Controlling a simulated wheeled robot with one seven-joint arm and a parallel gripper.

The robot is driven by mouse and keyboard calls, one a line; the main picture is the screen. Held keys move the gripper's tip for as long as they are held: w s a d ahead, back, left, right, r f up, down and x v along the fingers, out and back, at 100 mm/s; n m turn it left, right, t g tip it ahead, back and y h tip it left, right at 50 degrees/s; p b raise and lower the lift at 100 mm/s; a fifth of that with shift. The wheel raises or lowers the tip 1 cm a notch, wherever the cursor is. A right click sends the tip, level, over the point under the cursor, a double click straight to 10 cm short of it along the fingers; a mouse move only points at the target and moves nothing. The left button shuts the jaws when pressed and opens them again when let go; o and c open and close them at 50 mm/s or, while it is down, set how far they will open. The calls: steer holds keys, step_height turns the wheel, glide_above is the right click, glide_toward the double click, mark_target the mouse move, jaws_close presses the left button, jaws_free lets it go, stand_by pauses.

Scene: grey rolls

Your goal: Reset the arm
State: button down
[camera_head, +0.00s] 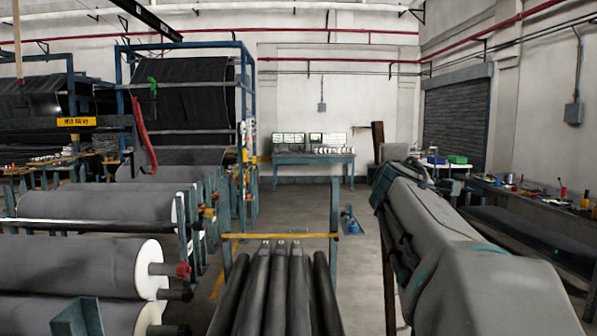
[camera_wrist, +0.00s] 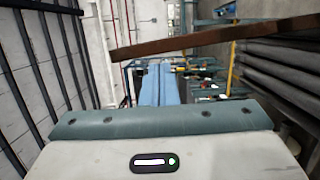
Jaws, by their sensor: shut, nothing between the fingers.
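My gripper (camera_wrist: 160,68) shows in the wrist view as two blue fingers pressed together, with nothing between them. In the head view my grey arm reaches in from the lower right; I cannot make out the fingers there.
Large grey rolls (camera_head: 75,267) lie on racks at left. A bench (camera_head: 530,205) runs along the right wall; a teal table (camera_head: 312,158) stands at the back. A brown beam (camera_wrist: 220,36) crosses the wrist view.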

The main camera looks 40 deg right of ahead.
steer(key=shift+a, duration=0.1)
steer(key=w+a+f+m+g+y, duration=0.2)
steer(key=w+a+f+m+y, duration=0.15)
steer(key=a+f, duration=0.65)
steer(key=w+a+f+m+g+y, duration=0.15)
steer(key=a+f+y, duration=0.25)
steer(key=a+f, duration=0.55)
steer(key=s+a+f+m+g+y, duration=0.1)
steer(key=s+a+f+y, duration=0.1)
steer(key=a+f, duration=0.4)
steer(key=s+a+f+m+g+y, duration=0.1)
steer(key=s+a+f+g+y, duration=0.1)
steer(key=s+a+f, duration=0.3)
steer(key=s+a+f+m+g+y, duration=0.1)
steer(key=s+a+f+g+y, duration=0.1)
steer(key=a+f, duration=0.5)
steer(key=shift+s+a+f, duration=0.4)
steer(key=shift+s+a, duration=0.4)
steer(key=shift+a, duration=0.3)
steer(key=shift+a+y, duration=0.15)
steer(key=shift+y, duration=0.1)
